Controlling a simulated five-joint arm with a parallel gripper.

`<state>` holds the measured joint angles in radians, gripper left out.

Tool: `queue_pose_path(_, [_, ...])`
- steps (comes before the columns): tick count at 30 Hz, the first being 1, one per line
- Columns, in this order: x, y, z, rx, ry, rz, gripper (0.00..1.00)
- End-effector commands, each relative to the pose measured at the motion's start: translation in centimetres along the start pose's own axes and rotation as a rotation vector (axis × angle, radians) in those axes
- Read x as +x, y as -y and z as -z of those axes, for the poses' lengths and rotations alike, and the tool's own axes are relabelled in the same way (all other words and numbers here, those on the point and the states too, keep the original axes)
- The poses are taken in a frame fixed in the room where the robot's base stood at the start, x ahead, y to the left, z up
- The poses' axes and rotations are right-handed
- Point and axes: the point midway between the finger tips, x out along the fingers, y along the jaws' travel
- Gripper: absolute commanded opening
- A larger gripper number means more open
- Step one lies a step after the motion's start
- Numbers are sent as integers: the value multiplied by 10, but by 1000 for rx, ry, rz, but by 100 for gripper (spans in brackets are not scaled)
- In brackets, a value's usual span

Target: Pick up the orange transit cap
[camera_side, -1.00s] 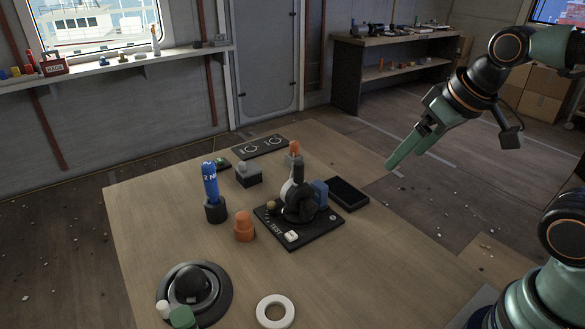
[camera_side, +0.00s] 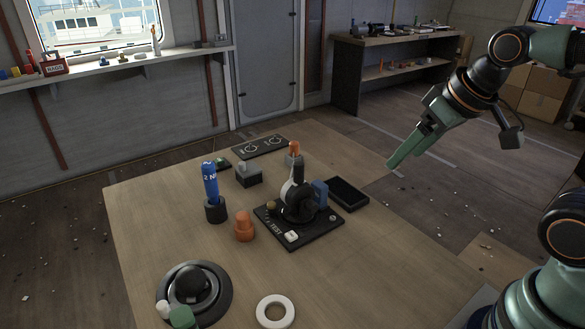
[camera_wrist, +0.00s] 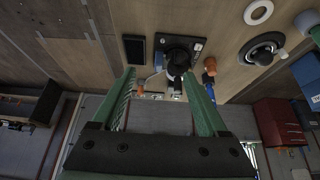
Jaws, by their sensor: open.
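A squat, stepped orange cap (camera_side: 244,227) stands on the wooden table, left of the black device (camera_side: 300,205). It also shows in the wrist view (camera_wrist: 209,66), beyond the fingertip on the right. A second orange piece (camera_side: 294,148) sits behind the device, and its lower part is partly hidden. Which orange piece is the transit cap is not labelled; the squat one looks most like a cap. My gripper (camera_side: 390,166) hangs in the air off the right edge of the table, well away from both. In the wrist view its green fingers (camera_wrist: 159,74) are apart with nothing between them.
A blue cylinder (camera_side: 210,182) stands in a dark holder left of the device. A black tray (camera_side: 348,193) lies right of it. A white ring (camera_side: 275,311) and a dark dome fixture (camera_side: 193,290) are at the front. The table's left part is clear.

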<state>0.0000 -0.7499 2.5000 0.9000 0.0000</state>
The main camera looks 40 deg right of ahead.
Motion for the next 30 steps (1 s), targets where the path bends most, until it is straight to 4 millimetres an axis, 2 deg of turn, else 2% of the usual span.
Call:
queue_pose_path(5, [-2,4,13,-47,17,7,76])
queue_pose_path(11, [-2,22,59,-229,82,35,76])
queue_pose_path(16, [9,43,101,-413,142,69,76])
queue_pose_path(24, [48,85,155,-702,227,133,76])
queue_pose_path(30, [90,121,179,-915,287,190,76])
